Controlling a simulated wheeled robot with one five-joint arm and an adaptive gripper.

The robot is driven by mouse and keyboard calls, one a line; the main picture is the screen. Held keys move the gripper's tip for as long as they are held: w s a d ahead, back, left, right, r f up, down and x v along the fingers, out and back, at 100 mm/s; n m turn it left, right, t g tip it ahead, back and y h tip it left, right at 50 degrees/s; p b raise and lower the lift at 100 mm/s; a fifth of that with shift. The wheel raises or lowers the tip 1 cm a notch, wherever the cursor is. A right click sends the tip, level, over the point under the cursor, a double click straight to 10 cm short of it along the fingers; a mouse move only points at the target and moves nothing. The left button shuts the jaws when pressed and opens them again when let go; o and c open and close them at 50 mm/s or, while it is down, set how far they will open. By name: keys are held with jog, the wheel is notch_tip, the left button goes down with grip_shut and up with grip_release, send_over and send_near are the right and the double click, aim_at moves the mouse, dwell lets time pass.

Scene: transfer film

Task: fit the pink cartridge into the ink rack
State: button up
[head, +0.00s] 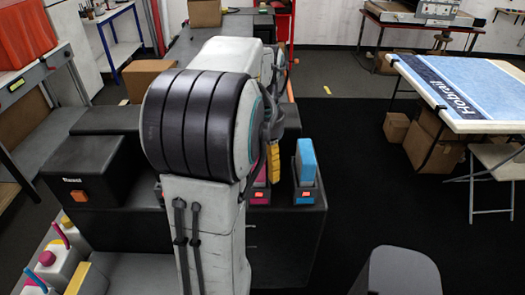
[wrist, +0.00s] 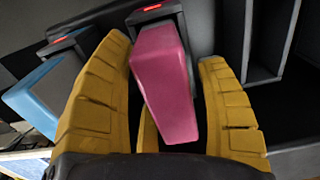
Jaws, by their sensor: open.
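The pink cartridge (wrist: 166,85) stands between the two yellow fingers of my gripper (wrist: 163,52) in the wrist view. The fingers are open, with a visible gap on the right side; the left finger is closer to it. Its far end meets a dark holder with a lit red light (wrist: 148,9); how deep it sits is hidden. In the head view my gripper (head: 273,163) is mostly behind my arm, and the pink cartridge is largely covered. The ink rack (head: 307,190) has a blue cartridge (head: 306,158) upright in the neighbouring holder, also with a red light.
The blue cartridge (wrist: 38,95) is close outside my left finger in the wrist view. A black box with an orange button (head: 80,195) stands left of my arm. Ink bottles (head: 55,262) stand at the lower left. A grey stool (head: 400,272) is on the dark floor at right.

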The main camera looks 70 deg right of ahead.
aim_at(263, 151)
notch_tip(263, 151, up, 6)
jog(key=shift+r+b, duration=0.25)
jog(key=shift+b, duration=0.25)
jog(key=shift+r+b, duration=0.8)
jog(key=shift+r, duration=2)
jog(key=w+a+f+n+t+h, duration=0.1)
jog(key=w+a+f+n, duration=0.1)
jog(key=w+a+n, duration=0.4)
jog(key=w+a+f+n+t+h, duration=0.1)
jog(key=w+a+f, duration=0.2)
jog(key=w+a, duration=0.6)
jog(key=s+a+f+n+t+y, duration=0.1)
jog(key=a+f+n, duration=0.2)
jog(key=a, duration=0.6)
jog(key=a+f+n+t+y, duration=0.1)
jog(key=a+f+n+t, duration=0.1)
jog(key=a+f+n, duration=0.2)
jog(key=a+f, duration=0.3)
jog(key=a, duration=0.2)
jog(key=shift+s, duration=0.35)
jog(key=shift+w+r, duration=0.1)
